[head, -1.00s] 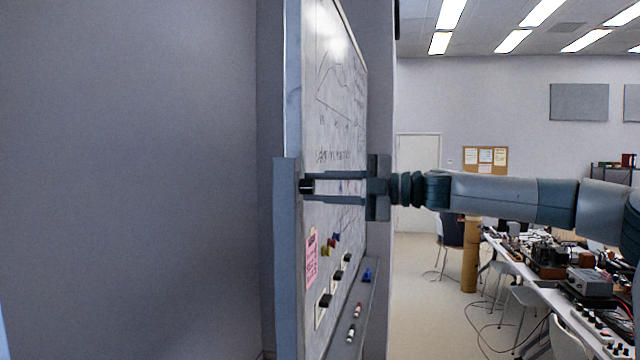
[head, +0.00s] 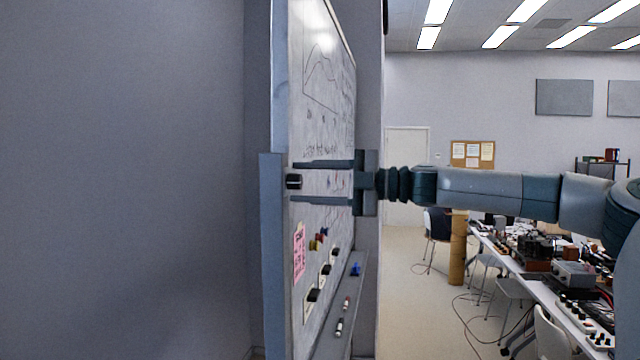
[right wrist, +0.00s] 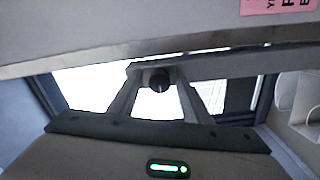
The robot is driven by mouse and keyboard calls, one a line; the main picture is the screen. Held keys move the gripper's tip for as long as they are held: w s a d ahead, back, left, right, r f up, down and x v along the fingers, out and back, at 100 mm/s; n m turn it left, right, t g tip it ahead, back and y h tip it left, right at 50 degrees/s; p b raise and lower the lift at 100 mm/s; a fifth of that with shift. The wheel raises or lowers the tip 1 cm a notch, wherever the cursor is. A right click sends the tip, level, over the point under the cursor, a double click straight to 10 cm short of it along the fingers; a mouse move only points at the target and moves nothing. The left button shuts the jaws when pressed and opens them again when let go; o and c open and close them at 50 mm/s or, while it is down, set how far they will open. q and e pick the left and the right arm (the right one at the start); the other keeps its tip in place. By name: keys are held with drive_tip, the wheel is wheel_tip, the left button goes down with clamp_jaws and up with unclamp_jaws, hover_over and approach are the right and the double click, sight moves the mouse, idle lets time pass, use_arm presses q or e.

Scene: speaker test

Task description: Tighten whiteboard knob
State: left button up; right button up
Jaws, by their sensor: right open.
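The whiteboard (head: 322,120) stands upright at the centre of the head view, seen nearly edge-on. The black knob (head: 293,181) is near its left edge. My right gripper (head: 300,182) reaches in from the right and is open. One finger is above the knob and one below, with visible gaps on both sides. In the right wrist view, the dark round knob (right wrist: 158,80) shows between the two fingertips. My left gripper is not in view.
A pink note (head: 299,250), coloured magnets and black switches (head: 313,295) are on the board below the gripper. A tray (head: 350,310) with markers runs along its bottom. A plain wall fills the left. A cluttered workbench (head: 535,285) stands at right.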

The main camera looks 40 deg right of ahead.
drive_tip(key=shift+s+d, duration=0.1)
drive_tip(key=shift+s, duration=0.05)
drive_tip(key=b+v, duration=0.7)
drive_tip(key=v, duration=1)
drive_tip(key=shift+d, duration=0.1)
idle(0.5)
